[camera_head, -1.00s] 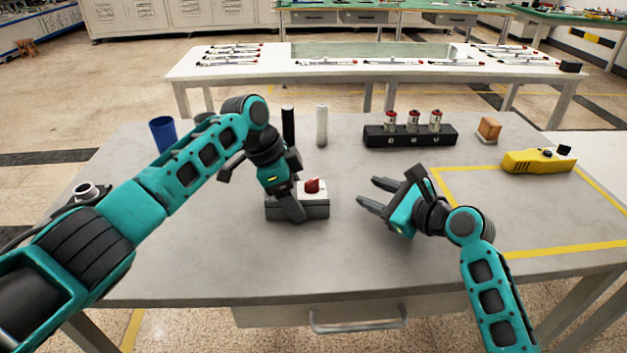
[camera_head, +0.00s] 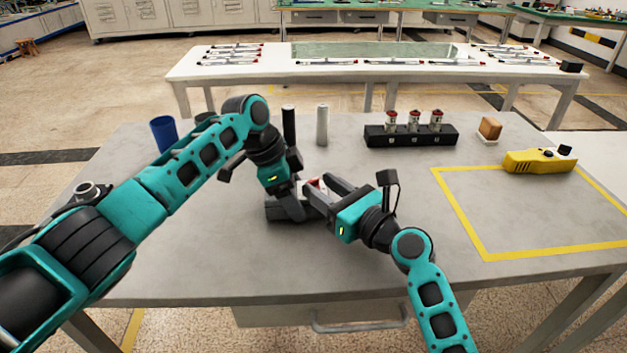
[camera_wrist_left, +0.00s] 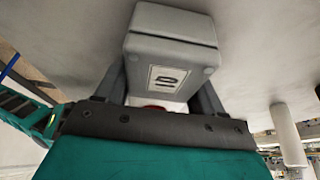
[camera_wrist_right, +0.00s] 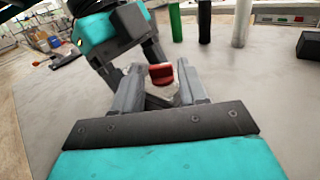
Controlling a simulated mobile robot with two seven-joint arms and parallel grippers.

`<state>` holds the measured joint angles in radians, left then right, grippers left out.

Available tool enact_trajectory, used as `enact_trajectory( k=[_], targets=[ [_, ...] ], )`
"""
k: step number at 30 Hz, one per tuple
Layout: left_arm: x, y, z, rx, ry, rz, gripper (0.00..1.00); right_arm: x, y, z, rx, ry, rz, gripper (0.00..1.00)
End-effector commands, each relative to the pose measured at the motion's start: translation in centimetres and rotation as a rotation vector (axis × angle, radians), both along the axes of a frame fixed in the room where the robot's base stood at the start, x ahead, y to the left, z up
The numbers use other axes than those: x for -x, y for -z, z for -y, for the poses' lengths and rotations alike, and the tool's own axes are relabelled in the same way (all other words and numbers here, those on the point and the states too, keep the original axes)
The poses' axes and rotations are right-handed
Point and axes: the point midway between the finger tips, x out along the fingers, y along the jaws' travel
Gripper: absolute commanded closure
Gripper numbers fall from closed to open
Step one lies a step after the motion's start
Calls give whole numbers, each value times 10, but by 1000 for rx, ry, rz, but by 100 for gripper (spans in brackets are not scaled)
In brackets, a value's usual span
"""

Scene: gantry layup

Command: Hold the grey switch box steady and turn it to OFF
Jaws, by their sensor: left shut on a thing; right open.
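The grey switch box (camera_wrist_left: 172,50) sits on the table, mostly hidden behind my grippers in the head view. Its end face with a printed label shows in the left wrist view. My left gripper (camera_head: 296,208) is shut on the box, its fingers on either side of it. The red knob (camera_wrist_right: 161,74) on top shows between the fingers of my right gripper (camera_wrist_right: 160,85) in the right wrist view. My right gripper is open, with a finger on each side of the knob; whether they touch it I cannot tell. The knob's setting is not readable.
A black holder (camera_head: 410,137) with several red-and-white cylinders stands at the back. A black cylinder (camera_head: 289,125), a white cylinder (camera_head: 322,126) and a blue cup (camera_head: 163,133) stand behind the arms. A yellow device (camera_head: 540,161) lies at right.

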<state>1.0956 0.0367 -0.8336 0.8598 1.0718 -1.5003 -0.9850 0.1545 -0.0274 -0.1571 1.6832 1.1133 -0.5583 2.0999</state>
Motion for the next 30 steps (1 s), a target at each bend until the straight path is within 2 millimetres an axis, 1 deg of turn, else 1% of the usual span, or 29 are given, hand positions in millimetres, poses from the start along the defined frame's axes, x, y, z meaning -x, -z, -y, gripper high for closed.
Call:
enact_trajectory(
  k=[1,3,7,18,30],
  targets=[
    [0,-1,0,1,1,1,72,-7,-1,-5,0,0,1,57],
    [0,-1,0,1,1,1,72,-14,-1,-10,1,-1,1,57],
    [0,-1,0,1,1,1,72,-22,-1,-17,1,0,1,57],
    [0,-1,0,1,1,1,72,-25,0,-19,2,0,0,57],
    [0,-1,0,1,1,1,72,-25,0,-19,2,0,0,94]
  ],
)
